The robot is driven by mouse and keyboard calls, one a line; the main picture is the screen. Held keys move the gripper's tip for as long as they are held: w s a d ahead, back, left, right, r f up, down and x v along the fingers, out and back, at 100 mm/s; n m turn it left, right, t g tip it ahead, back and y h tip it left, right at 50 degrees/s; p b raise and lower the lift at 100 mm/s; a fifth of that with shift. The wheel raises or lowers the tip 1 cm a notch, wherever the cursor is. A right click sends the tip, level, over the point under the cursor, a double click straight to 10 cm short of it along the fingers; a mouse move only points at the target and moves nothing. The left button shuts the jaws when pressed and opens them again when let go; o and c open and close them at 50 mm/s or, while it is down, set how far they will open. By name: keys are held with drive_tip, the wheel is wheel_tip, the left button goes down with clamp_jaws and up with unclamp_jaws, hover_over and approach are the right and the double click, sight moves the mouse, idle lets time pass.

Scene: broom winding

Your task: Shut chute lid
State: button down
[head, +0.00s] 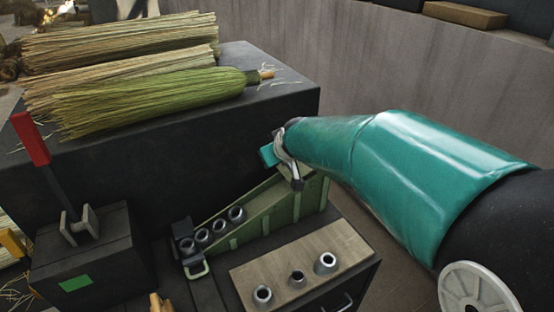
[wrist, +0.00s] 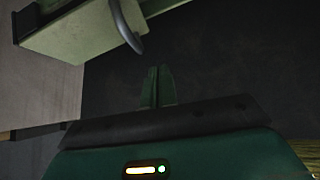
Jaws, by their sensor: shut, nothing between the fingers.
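The green sloped chute (head: 285,207) stands on the dark cabinet, with several metal rings (head: 219,226) at its low left end. A grey curved handle (head: 291,172) is at its high end. The handle also shows at the top of the wrist view (wrist: 126,25), beside a pale green part of the chute (wrist: 65,38). Whether the lid is open or shut I cannot tell. My gripper (head: 267,156) is shut and empty near the high end, and its fingers show together in the wrist view (wrist: 158,86), apart from the handle there.
A wooden board (head: 293,268) with three metal cups lies in front of the chute. A red-handled lever (head: 36,150) stands on a dark box at left. Straw brooms (head: 150,98) lie on the dark block (head: 200,130) behind. A grey curved wall (head: 320,50) rises behind.

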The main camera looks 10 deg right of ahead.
drive_tip(key=s+a+v, duration=0.1)
drive_tip(key=a+v, duration=0.1)
drive_tip(key=v, duration=0.7)
drive_tip(key=s+d+f+m+g, duration=0.1)
drive_tip(key=s+d+f+m, duration=0.1)
drive_tip(key=s, duration=0.8)
drive_tip(key=s+d+f+m+g+h, duration=0.1)
drive_tip(key=s+d+f+m+g, duration=0.1)
drive_tip(key=s, duration=0.8)
drive_tip(key=shift+s+d+f+g, duration=0.2)
drive_tip(key=shift+s+d+g, duration=0.1)
drive_tip(key=shift+d, duration=0.4)
